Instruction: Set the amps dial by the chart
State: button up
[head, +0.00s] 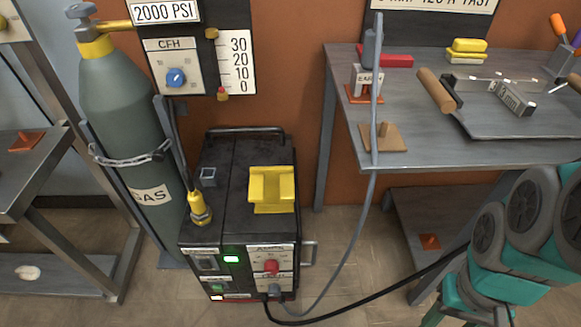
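The welding machine (223,176) is a black box on the floor at the centre. A red knob (271,267) sits on a pale panel at the right of its front, under a label too small to read surely; it looks like the amps dial. Its pointer and scale marks cannot be read. A grey-green knob (275,285) is just below it. I cannot make out my gripper in this view.
A green light (232,259) glows on the machine's front. A yellow holder (271,188) stands on its top. A grey gas bottle (132,130) is chained at left. A cable (357,220) runs up to the metal bench (440,157) at right. Floor shows before the machine.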

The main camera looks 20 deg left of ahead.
aim_at(271, 266)
jog(key=u, duration=1.6)
jog(key=k+l+u, duration=0.15)
jog(key=k+j, duration=0.5)
jog(key=k, duration=0.15)
jog(key=k+j+u, duration=0.15)
jog(key=k+j, duration=0.35)
jog(key=k, duration=0.1)
